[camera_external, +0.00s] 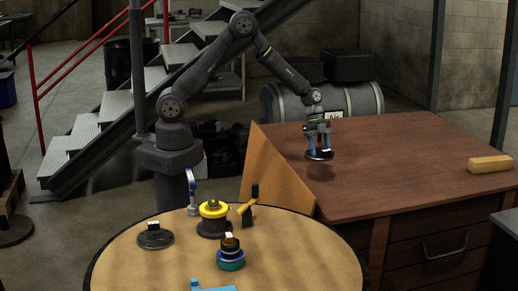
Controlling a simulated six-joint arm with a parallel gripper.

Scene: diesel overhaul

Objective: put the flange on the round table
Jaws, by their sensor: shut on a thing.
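My gripper (323,140) is over the left part of the brown desk. It is shut on a flat dark disc with a small pale spot, which looks like the flange (315,155). The flange hangs roughly level above the desk top, with a shadow below it. The round table (130,273) is in the foreground, left of the desk, and has a light wooden top. The flange is apart from the round table, behind it and to the right.
The round table bears a dark disc with a white block (154,239), a yellow-and-black part (213,210), a teal-and-dark stack (231,260) and a light blue piece (212,289). A slanted wooden panel (270,172) stands between table and desk. A yellow block (490,164) lies on the desk (420,160).

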